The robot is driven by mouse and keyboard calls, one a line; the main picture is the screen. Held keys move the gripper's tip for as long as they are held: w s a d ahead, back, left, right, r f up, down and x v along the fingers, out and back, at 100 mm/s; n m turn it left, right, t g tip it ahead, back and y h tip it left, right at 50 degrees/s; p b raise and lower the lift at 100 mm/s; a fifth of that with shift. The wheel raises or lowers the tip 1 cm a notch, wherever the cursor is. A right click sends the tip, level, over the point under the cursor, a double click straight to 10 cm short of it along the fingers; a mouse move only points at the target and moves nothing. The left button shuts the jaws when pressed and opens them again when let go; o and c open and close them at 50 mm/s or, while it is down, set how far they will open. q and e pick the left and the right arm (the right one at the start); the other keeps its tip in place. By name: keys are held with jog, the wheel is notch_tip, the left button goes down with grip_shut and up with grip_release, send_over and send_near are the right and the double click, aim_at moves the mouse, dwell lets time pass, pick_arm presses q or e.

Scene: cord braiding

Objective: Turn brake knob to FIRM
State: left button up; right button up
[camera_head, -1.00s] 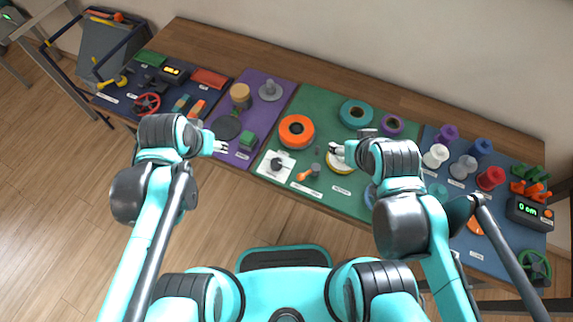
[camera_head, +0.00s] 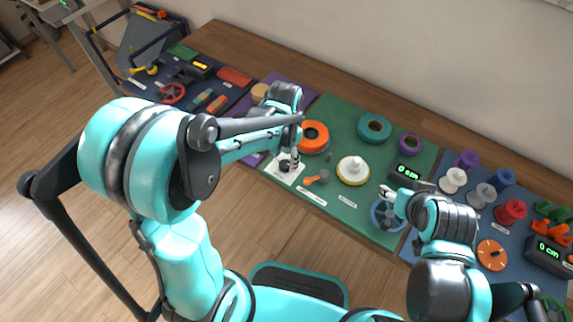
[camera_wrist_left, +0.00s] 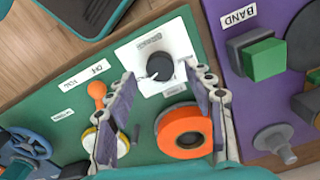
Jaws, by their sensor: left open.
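The brake knob appears to be the black round knob (camera_head: 284,165) on a white plate at the near edge of the green mat. It also shows in the left wrist view (camera_wrist_left: 160,67), with a light pointer mark; the plate's lettering is too small to read. My left gripper (camera_head: 294,160) is over the plate, close to the knob, and partly hides it in the head view. In the left wrist view its open fingers (camera_wrist_left: 160,82) stand apart, with the knob showing just beyond and between their tips. My right gripper (camera_head: 388,192) is near the blue handwheel; its finger opening is unclear.
The orange ring (camera_head: 313,137), orange lever (camera_head: 316,179) and white-and-yellow spool (camera_head: 353,170) are near the knob. The blue handwheel (camera_head: 384,217) is farther right. A green block (camera_wrist_left: 264,59) stands on the purple mat. Coloured spools (camera_head: 510,211) crowd the right side.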

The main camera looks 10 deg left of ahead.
aim_at(285, 164)
pick_arm(q)
jog(key=shift+f+b, duration=0.45)
jog(key=shift+f, duration=1.05)
jog(key=c, duration=1.2)
jog(key=shift+o, duration=0.2)
jog(key=shift+n, duration=0.4)
jog(key=n, duration=0.6)
jog(key=shift+n, duration=0.3)
jog(key=n, duration=0.6)
jog(key=shift+n, duration=0.3)
